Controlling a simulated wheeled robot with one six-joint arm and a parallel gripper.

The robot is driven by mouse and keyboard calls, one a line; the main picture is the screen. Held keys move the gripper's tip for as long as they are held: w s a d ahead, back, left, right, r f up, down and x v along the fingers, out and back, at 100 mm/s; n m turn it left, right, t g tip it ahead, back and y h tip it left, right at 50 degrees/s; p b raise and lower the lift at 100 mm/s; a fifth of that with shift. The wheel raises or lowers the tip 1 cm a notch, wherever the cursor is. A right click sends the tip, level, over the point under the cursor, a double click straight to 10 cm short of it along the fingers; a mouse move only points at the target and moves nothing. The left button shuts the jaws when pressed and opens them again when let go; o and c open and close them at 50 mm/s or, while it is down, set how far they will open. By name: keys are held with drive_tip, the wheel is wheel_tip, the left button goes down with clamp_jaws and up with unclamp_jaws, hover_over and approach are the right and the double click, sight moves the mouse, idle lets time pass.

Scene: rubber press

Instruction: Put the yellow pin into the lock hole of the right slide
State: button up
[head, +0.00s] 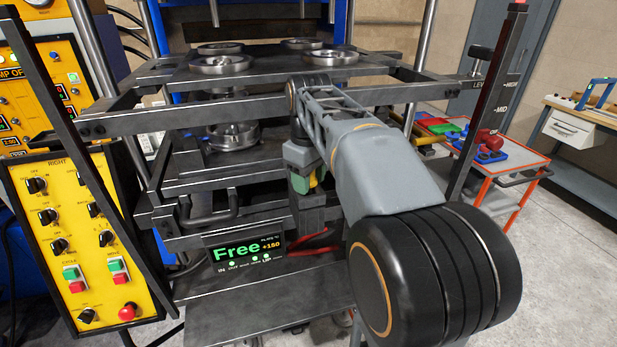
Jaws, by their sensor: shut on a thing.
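My gripper (304,188) is at the front of the press, right of the slide's handle, and mostly hidden by my own arm. It is shut on the yellow pin (314,181), of which only a small yellow patch shows beside a green part. The right slide (200,185) is a dark metal frame with a bar handle (213,213) at its front. Its lock hole cannot be made out. A display (244,250) below the slide reads "Free +150". Whether the pin touches the slide cannot be told.
A yellow control panel (85,240) marked RIGHT stands at the left. Dark posts and a crossbar (180,113) frame the press front. Round metal moulds (221,64) sit on the upper plate.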

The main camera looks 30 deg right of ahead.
drive_tip(key=shift+s+f+b, duration=0.1)
drive_tip(key=shift+f+b, duration=0.3)
drive_tip(key=shift+f, duration=0.35)
drive_tip(key=o, duration=1.2)
drive_tip(key=shift+d+f, duration=0.1)
drive_tip(key=shift+d, duration=0.1)
drive_tip(key=shift+c, duration=0.2)
drive_tip(key=shift+a+r, duration=0.1)
drive_tip(key=shift+r, duration=0.25)
wheel_tip(320, 180, up, 14)
drive_tip(key=p, duration=0.1)
drive_tip(key=shift+d+p, duration=0.2)
drive_tip(key=shift+p, duration=0.1)
drive_tip(key=shift+s+a, duration=0.1)
drive_tip(key=shift+s, duration=0.1)
